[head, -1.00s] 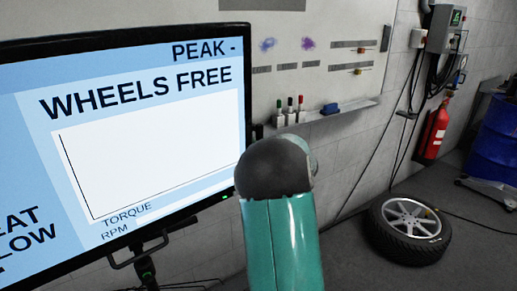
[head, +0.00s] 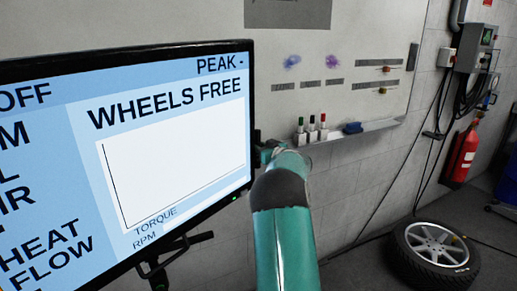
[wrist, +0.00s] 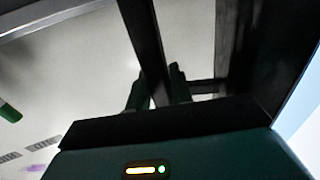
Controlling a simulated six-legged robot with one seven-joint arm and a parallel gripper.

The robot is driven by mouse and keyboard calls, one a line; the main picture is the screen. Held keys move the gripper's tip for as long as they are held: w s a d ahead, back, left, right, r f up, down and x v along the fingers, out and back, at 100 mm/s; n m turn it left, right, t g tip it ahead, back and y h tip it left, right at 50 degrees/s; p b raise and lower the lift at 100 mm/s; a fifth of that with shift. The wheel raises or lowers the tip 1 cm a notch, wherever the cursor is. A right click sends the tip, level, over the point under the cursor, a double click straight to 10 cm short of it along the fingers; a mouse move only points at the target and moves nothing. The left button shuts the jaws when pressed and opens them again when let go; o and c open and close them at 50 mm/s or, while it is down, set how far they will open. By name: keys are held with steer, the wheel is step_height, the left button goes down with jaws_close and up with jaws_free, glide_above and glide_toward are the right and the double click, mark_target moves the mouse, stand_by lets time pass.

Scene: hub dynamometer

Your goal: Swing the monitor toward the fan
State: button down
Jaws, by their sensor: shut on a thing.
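The monitor (head: 175,150) fills the left of the head view, its lit screen reading "WHEELS FREE"; its left side is cut off. My gripper (wrist: 156,92) is shut on a dark bar (wrist: 148,45) in the wrist view, which looks like a handle on the monitor's side. The monitor's dark edge and a strip of bright screen (wrist: 302,112) show at the right there. In the head view my arm reaches the monitor's right edge, and the fingers are mostly hidden behind it. No fan can be made out in either view.
A whiteboard (head: 365,40) with a marker ledge (head: 375,131) is on the wall behind the monitor. A wheel (head: 435,252) lies on the floor at right, below a red fire extinguisher (head: 461,155). Cables hang along the wall. Some floor left of the wheel is clear.

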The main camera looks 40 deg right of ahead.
steer(key=shift+w+r, duration=0.25)
steer(key=shift+w, duration=0.05)
steer(key=c, duration=1.3)
jaws_free()
steer(key=shift+w+f, duration=0.15)
steer(key=s, duration=1.4)
steer(key=shift+d, duration=0.3)
